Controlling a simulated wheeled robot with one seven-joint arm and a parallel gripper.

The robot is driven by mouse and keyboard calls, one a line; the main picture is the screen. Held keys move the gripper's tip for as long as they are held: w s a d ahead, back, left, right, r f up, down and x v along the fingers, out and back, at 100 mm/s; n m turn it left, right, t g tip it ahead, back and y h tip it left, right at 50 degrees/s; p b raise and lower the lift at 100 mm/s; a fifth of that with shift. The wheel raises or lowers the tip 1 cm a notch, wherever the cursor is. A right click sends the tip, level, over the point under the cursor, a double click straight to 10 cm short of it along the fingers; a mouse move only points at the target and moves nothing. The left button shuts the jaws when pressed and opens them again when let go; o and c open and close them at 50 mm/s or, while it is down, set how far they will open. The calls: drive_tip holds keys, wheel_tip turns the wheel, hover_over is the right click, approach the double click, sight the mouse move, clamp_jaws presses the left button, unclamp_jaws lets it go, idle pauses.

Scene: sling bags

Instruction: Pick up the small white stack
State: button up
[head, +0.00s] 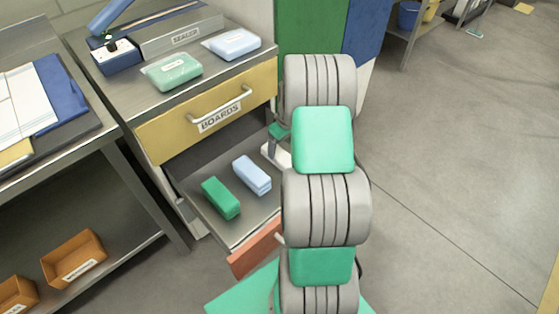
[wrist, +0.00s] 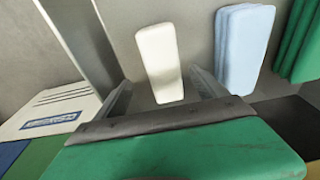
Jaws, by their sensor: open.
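The small white stack (wrist: 160,62) is a pale, rounded block in the wrist view. Its near end lies between the two fingers of my gripper (wrist: 160,84), which are open and apart from its sides. In the head view my gripper (head: 272,143) is low over the right part of the lower metal shelf, mostly hidden by my arm. A pale patch under it (head: 274,155) appears to be the white stack, but is largely covered.
A light blue stack (head: 252,174) and a green stack (head: 220,197) lie beside it to the left. The yellow drawer front (head: 205,110) marked BOARDS is above. Two wrapped packs, green (head: 173,71) and pale blue (head: 232,44), lie on the counter. Open floor is at right.

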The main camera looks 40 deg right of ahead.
sight(279, 154)
drive_tip(key=f, duration=0.3)
drive_tip(key=w+f, duration=0.1)
drive_tip(key=f, duration=0.1)
drive_tip(key=shift+a+b, duration=0.35)
drive_tip(key=shift+a, duration=0.05)
drive_tip(key=shift+s, duration=0.1)
drive_tip(key=shift+c, duration=0.4)
drive_tip(key=c, duration=1.4)
drive_tip(key=shift+c, duration=0.3)
drive_tip(key=shift+r, duration=0.15)
